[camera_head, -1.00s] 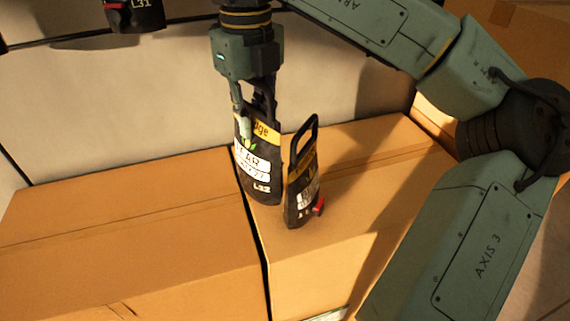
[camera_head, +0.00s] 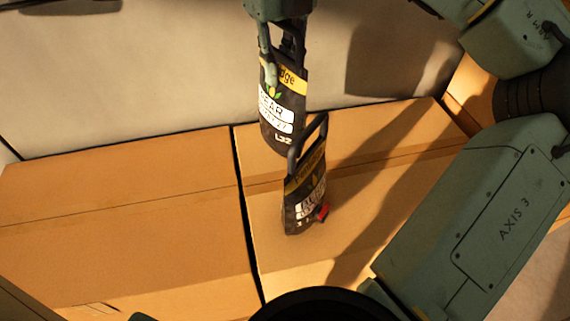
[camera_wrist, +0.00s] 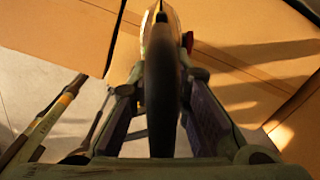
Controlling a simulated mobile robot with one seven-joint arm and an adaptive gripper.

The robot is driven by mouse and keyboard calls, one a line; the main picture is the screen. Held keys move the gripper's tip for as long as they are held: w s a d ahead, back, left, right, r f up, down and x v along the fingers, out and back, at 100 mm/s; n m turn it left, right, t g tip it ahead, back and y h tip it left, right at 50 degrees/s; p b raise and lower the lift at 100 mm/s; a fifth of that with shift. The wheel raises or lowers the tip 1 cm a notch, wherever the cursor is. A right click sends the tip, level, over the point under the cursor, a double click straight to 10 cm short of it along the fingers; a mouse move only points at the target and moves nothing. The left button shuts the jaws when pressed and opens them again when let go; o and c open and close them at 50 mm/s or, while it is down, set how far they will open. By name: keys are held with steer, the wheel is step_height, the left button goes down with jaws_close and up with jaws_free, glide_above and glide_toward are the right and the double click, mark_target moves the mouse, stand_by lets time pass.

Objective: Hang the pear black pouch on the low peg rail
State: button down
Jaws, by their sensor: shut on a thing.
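The pear black pouch (camera_head: 281,112), with a yellow band, a white label and "L32" on it, hangs upright from my gripper (camera_head: 284,62). My gripper is shut on its dark handle at the top. In the wrist view the handle (camera_wrist: 161,95) runs between the two fingers of my gripper (camera_wrist: 160,112). The pouch is in the air in front of the pale wall, behind the second pouch in the head view. The low peg rail cannot be made out for certain; a bar with a yellow band (camera_wrist: 62,104) shows at the left of the wrist view.
A second black pouch (camera_head: 305,195) with a tall loop handle and a red tag stands on the right cardboard box (camera_head: 350,225). The left cardboard box (camera_head: 120,215) has a clear top. A pale wall (camera_head: 130,85) rises behind the boxes.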

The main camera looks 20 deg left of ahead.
mark_target(281, 115)
steer(key=shift+s, duration=0.1)
steer(key=shift+f+p, duration=0.35)
steer(key=shift+f, duration=4.35)
steer(key=shift+f, duration=0.15)
steer(key=c, duration=1.5)
jaws_free()
